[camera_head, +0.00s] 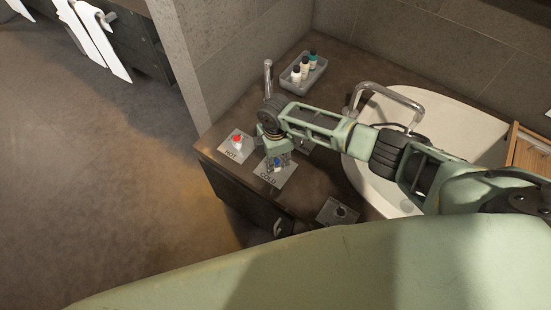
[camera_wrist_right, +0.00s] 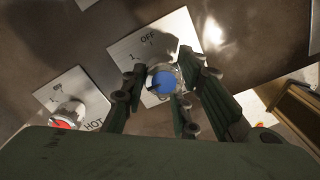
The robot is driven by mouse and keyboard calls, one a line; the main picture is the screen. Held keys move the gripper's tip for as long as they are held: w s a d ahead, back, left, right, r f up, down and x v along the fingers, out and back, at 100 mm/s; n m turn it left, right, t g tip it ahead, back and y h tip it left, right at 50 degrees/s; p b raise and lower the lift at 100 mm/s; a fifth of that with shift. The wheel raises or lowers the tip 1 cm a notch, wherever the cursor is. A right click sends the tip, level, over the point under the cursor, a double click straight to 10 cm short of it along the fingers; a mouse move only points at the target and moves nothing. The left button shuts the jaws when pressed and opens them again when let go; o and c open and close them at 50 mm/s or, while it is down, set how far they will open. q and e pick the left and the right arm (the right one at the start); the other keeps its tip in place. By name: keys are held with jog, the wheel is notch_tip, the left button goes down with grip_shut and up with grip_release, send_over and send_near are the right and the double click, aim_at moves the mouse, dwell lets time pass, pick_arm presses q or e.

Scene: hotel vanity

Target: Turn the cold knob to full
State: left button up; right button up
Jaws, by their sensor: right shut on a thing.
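The cold knob (camera_wrist_right: 163,82) has a blue cap and sits on a pale plate (camera_head: 271,176) marked COLD in the head view. My right gripper (camera_wrist_right: 156,84) is shut on the cold knob, with fingers on both sides of it. In the head view my right gripper (camera_head: 277,160) reaches down over the knob and hides part of it. The wrist view shows the word OFF on the plate beyond the knob. My left gripper is not in view.
The hot knob (camera_head: 237,141), with a red cap, stands on its own plate left of the cold one. A dark knob (camera_head: 341,212) is on a plate to the right. A grey tray (camera_head: 290,83) of bottles, a faucet (camera_head: 393,91) and a white basin (camera_head: 461,129) are beyond.

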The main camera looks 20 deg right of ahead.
aim_at(275, 160)
jog(key=shift+w+r, duration=0.25)
jog(key=shift+w, duration=0.15)
jog(key=o, duration=1)
jog(key=shift+c, duration=0.2)
jog(key=shift+o, duration=0.3)
jog(key=shift+f, duration=0.1)
jog(key=shift+s, duration=0.15)
notch_tip(275, 160, up, 12)
jog(key=shift+s+f, duration=0.1)
jog(key=shift+f, duration=0.05)
